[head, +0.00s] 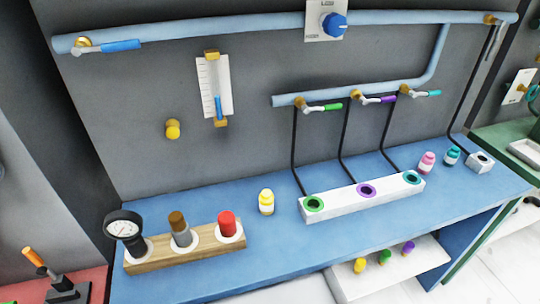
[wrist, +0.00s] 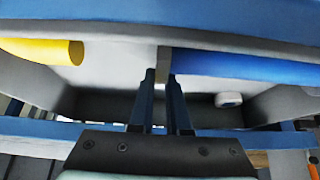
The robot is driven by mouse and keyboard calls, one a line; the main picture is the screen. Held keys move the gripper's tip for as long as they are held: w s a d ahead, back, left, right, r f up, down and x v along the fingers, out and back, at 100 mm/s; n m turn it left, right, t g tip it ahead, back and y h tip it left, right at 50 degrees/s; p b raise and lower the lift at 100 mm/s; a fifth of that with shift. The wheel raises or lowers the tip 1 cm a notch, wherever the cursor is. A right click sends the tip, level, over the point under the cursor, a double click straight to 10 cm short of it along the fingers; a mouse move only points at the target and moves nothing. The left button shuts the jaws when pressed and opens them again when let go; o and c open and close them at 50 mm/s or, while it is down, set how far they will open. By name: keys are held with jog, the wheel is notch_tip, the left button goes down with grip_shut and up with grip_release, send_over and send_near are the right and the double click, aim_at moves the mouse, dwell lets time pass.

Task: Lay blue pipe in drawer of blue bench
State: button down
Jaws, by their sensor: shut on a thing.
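I cannot tell what that piece belongs to. A blue pipe (wrist: 250,67) lies to the right of the fingertips, its left end close beside the right one. A yellow cylinder (wrist: 45,50) lies to the left, apart from the fingers. Both are in a pale space with grey walls under a blue edge. The blue bench (head: 285,245) fills the head view; an open white drawer (head: 345,293) shows at its lower right. My gripper is not in the head view.
The drawer in the head view holds yellow, green and purple bottles. A wooden block (head: 190,250) with a gauge and two plugs, a yellow bottle (head: 266,201) and a white socket block (head: 350,200) stand on the bench. A small white round thing (wrist: 229,99) lies below the blue pipe.

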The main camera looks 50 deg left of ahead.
jog(key=shift+f, duration=0.1)
jog(key=c, duration=0.9)
grip_release()
jog(key=p+v, duration=0.1)
jog(key=v, duration=1.1)
jog(key=shift+r, duration=0.25)
